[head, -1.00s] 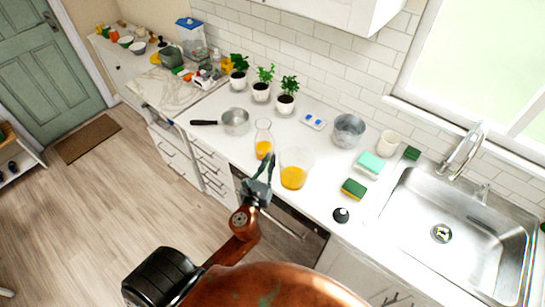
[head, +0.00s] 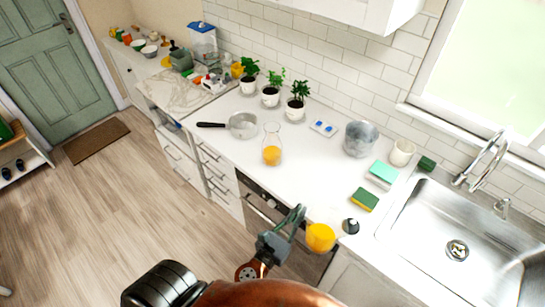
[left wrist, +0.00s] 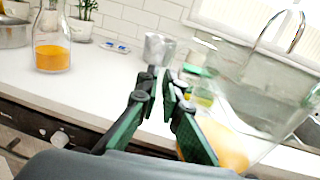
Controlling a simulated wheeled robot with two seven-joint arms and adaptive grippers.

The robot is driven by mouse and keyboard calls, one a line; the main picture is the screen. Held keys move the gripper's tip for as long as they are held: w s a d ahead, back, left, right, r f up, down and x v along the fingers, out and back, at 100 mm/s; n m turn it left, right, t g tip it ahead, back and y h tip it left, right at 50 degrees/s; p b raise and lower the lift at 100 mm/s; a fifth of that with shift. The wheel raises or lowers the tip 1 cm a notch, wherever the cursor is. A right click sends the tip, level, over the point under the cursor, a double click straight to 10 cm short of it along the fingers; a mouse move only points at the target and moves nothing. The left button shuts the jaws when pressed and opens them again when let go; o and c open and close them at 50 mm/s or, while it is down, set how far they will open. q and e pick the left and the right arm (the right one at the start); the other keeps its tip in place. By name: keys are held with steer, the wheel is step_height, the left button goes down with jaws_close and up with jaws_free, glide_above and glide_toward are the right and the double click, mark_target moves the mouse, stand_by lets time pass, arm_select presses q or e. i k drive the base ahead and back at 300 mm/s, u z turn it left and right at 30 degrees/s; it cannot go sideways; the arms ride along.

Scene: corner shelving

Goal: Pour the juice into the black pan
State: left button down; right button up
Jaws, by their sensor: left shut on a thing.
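My left gripper (head: 298,214) is shut on a clear glass vessel with orange juice in it (head: 320,238), by the counter's front edge. In the left wrist view the vessel (left wrist: 265,85) fills the right side, with juice low in it; where the fingers (left wrist: 165,88) meet the glass is hard to see. A silver pan with a black handle (head: 243,125) stands on the counter, farther back and left. A glass carafe (head: 271,152) with orange juice stands upright near it and also shows in the left wrist view (left wrist: 52,45). My right gripper is out of view.
Potted plants (head: 270,93) line the wall behind the pan. A metal pot (head: 360,139), sponges (head: 365,199), a white cup (head: 402,152) and a dark round-topped item (head: 350,226) stand toward the sink (head: 470,240). The middle of the white counter (head: 310,165) is clear.

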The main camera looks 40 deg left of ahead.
mark_target(243, 124)
steer(key=u, duration=1.55)
